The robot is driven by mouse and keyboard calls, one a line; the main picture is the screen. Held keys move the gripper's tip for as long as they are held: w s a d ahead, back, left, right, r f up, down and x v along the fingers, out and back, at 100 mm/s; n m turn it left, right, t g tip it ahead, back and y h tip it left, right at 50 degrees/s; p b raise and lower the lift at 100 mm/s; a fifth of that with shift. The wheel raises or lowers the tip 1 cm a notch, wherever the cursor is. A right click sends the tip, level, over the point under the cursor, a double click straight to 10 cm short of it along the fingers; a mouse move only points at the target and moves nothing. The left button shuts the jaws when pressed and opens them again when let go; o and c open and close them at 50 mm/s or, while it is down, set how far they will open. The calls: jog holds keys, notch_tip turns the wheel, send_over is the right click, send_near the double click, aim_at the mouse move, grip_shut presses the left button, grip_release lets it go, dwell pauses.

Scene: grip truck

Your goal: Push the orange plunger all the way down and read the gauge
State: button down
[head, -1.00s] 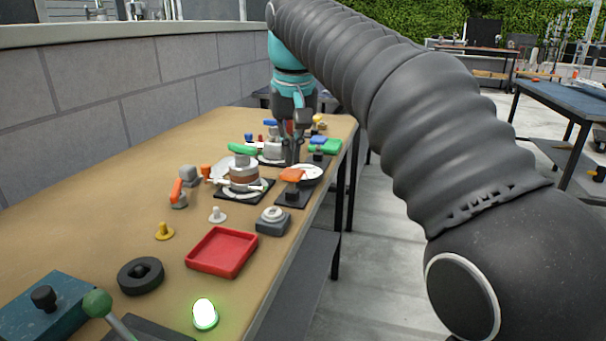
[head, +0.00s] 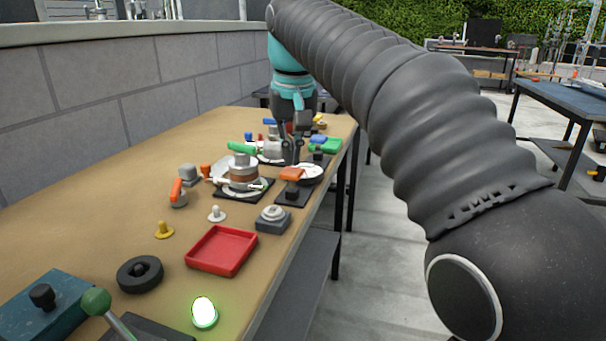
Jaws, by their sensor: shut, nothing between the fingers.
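The orange plunger (head: 291,174) is a flat orange cap over a dark stem and base (head: 292,192), on a black plate on the wooden bench. Beside it, to the right, is a round white dial (head: 311,172), which looks like the gauge; its reading is too small to make out. My gripper (head: 291,160) is shut and empty, pointing down just above or behind the orange cap. I cannot tell whether its tips touch the cap. How far down the plunger sits is not clear.
A round device with a green handle (head: 241,147) stands left of the plunger. A red tray (head: 222,250), a grey button box (head: 273,219) and a lit green lamp (head: 204,312) are nearer. Green and blue items lie behind.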

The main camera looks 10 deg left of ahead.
aim_at(292, 171)
jog(key=shift+f+b, duration=1.1)
jog(key=shift+f, duration=0.85)
jog(key=shift+r, duration=0.1)
jog(key=shift+r+p, duration=2.15)
jog(key=shift+p, duration=0.4)
jog(key=shift+r, duration=2.5)
